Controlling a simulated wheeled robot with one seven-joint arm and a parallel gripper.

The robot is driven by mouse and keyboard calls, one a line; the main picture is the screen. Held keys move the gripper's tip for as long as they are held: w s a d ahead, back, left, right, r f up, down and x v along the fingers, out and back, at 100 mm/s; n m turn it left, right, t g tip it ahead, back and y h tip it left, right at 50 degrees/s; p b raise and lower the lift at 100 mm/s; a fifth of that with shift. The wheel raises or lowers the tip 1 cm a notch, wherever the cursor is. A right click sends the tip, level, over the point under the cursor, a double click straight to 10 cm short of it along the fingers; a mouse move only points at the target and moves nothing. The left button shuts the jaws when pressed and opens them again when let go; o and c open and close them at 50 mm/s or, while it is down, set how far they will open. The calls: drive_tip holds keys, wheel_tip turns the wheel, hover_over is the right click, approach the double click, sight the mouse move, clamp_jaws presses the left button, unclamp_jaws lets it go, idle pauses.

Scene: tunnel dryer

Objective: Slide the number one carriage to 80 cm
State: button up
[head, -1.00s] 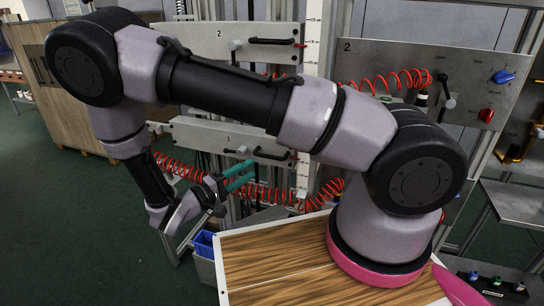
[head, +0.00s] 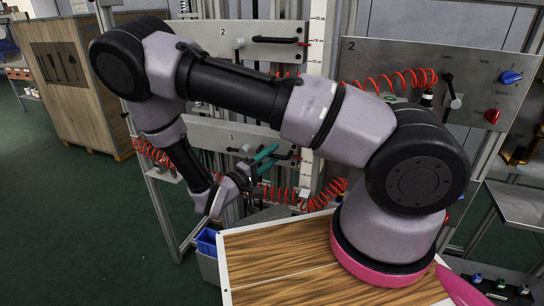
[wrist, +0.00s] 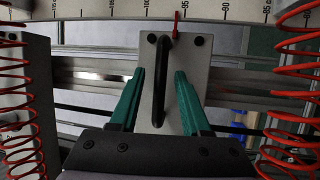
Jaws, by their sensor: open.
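The number one carriage (head: 218,132) is a grey plate marked 1, low on the upright frame in the head view. Its black bar handle (wrist: 160,90) stands out from a grey plate end (wrist: 190,58) in the wrist view. A red pointer (wrist: 177,24) at that end reaches the scale strip (wrist: 215,10); its exact reading is hard to tell. My gripper (wrist: 160,72) has green fingers, open on both sides of the handle, with visible gaps. In the head view my gripper (head: 265,158) is at the carriage's right end, partly hiding the handle.
A number two carriage (head: 205,42) sits higher on the frame. A panel (head: 385,60) with knobs is at right. Red coiled hoses (wrist: 295,95) flank the gripper. A wood-topped table (head: 275,265) and blue bin (head: 207,242) stand below.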

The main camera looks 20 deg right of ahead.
clamp_jaws()
idle(1.5)
